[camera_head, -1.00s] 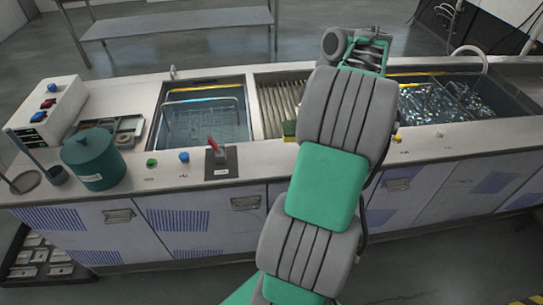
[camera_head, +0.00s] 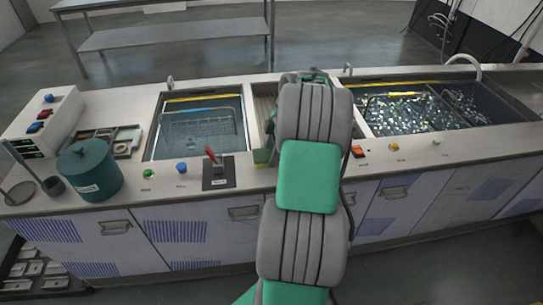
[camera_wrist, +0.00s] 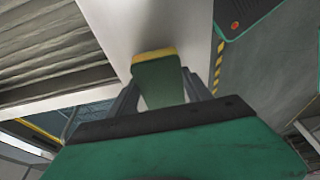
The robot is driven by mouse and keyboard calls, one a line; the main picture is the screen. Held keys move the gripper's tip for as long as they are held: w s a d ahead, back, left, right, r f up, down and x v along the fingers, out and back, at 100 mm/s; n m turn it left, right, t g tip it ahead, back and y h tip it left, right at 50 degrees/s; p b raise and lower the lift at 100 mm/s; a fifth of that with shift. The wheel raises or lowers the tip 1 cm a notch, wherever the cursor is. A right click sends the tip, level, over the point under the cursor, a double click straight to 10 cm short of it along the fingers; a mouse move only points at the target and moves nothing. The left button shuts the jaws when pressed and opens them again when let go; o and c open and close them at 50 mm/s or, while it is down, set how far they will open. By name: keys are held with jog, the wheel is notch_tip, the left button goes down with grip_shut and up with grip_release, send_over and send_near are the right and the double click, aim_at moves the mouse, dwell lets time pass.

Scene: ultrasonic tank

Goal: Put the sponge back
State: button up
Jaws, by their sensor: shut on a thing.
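The sponge (camera_wrist: 160,82), dark green with a yellow layer, is between the two fingers of my gripper (camera_wrist: 159,80) in the wrist view. My gripper is shut on it. The white counter strip shows beyond the sponge; I cannot tell whether they touch. In the head view, a small green and yellow patch, seemingly the sponge (camera_head: 262,155), shows left of my arm at the counter's front edge. My arm hides the gripper there.
The ribbed drainboard (camera_head: 264,108) lies between the left tank (camera_head: 199,145) and the right tank with glittering water (camera_head: 405,112). A red-handled switch (camera_head: 211,156), green pot (camera_head: 90,172) and parts tray (camera_head: 127,146) stand on the counter's left.

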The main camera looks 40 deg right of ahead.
jog(key=shift+f, duration=1.1)
jog(key=o, duration=1.3)
jog(key=shift+r, duration=0.15)
jog(key=p+v, duration=0.1)
jog(key=v, duration=1.1)
jog(key=w+a+r+m, duration=0.2)
jog(key=a, duration=0.6)
jog(key=w+a+r+m, duration=0.1)
jog(key=w+a+r, duration=0.1)
jog(key=a, duration=0.5)
jog(key=s+a+m+h, duration=0.2)
jog(key=s+a+m, duration=0.2)
jog(key=a, duration=1)
jog(key=s+a+f+m+t, duration=0.1)
jog(key=s+a+m, duration=0.3)
jog(key=s, duration=0.4)
jog(key=shift+a+f+t+h, duration=0.3)
jog(key=shift+a+f+t, duration=0.1)
jog(key=shift+a+f, duration=0.5)
